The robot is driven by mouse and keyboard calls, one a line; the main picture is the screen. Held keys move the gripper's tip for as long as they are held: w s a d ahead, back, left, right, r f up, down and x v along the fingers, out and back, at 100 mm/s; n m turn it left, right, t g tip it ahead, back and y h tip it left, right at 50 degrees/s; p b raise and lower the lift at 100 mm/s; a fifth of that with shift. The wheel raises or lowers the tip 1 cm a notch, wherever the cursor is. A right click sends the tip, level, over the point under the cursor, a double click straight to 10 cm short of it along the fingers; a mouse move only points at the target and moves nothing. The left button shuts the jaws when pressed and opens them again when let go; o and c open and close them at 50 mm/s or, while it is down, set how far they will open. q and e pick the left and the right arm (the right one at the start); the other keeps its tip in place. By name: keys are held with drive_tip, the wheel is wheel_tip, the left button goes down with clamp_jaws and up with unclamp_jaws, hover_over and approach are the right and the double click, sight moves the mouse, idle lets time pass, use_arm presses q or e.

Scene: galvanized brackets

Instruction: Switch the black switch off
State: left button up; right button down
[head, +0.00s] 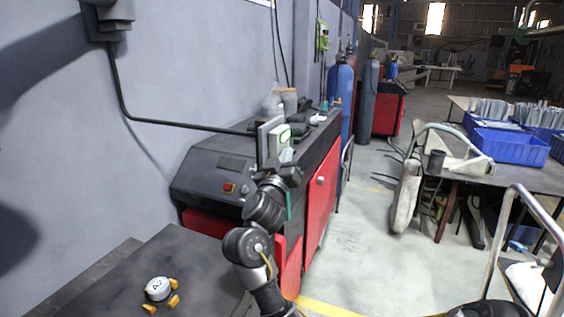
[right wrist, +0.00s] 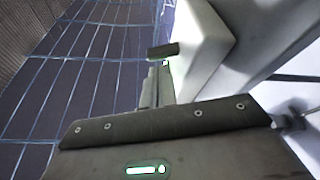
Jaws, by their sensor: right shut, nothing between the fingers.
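A white box with a green-edged face (head: 284,135) stands upright against a grey plate (head: 265,142) on the machine bench in the head view. In the right wrist view the white box (right wrist: 205,40) fills the upper middle. A small dark piece (right wrist: 163,50) shows at its left edge, just beyond my fingers; it may be the black switch, but its setting cannot be told. My right gripper (head: 286,157) is shut and empty, just below and in front of the box. Its closed fingers also show in the right wrist view (right wrist: 158,85). Contact cannot be told. My left gripper is not in view.
A black and red machine (head: 215,175) with a red button stands behind my right arm. Blue bins (head: 508,145) stand on a table at right.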

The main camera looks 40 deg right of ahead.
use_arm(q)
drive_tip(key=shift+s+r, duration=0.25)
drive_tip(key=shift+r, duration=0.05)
use_arm(e)
drive_tip(key=shift+x, duration=1)
